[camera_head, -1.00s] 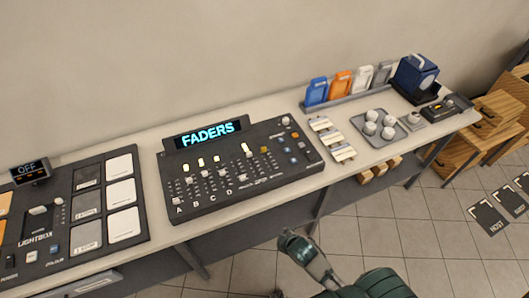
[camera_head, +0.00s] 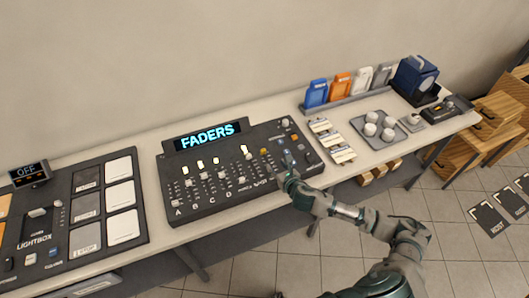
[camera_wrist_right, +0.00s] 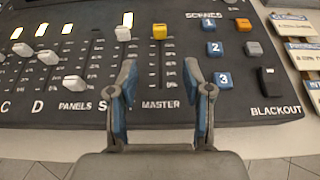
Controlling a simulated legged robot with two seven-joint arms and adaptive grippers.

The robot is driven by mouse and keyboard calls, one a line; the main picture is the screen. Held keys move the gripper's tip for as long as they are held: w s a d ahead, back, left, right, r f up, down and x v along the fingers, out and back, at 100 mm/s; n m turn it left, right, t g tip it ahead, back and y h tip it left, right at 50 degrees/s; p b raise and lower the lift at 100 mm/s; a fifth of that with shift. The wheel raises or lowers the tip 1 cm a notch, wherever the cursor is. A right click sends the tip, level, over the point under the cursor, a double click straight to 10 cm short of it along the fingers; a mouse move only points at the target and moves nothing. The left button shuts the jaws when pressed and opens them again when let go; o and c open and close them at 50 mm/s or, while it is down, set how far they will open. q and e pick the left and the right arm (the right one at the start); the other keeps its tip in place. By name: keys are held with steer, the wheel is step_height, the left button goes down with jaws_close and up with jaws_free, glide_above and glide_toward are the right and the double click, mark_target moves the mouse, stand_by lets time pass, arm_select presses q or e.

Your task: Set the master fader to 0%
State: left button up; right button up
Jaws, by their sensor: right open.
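The dark mixer console (camera_head: 205,203) with the lit "FADERS" display (camera_head: 207,136) lies on the long table. The master fader's yellow cap (camera_wrist_right: 160,32) is near the far end of its slot, above the "MASTER" label (camera_wrist_right: 160,104); it also shows in the head view (camera_head: 264,152). My right gripper (camera_wrist_right: 160,68) is open and empty, its fingers on either side of the master slot, on the near side of the yellow cap and apart from it. In the head view my right gripper (camera_head: 285,172) is over the console's right part. My left gripper is out of view.
White fader caps (camera_wrist_right: 75,82) stand left of the master, one (camera_wrist_right: 123,33) close beside it. Blue scene buttons (camera_wrist_right: 215,48) and a black blackout switch (camera_wrist_right: 268,80) are to the right. The lightbox panel (camera_head: 88,205) lies left; a cup tray (camera_head: 357,121) stands farther right.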

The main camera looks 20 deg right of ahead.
mark_target(264, 151)
steer(key=x, duration=1.3)
steer(key=shift+w+f+b, duration=0.2)
steer(key=shift+b, duration=0.15)
jaws_close()
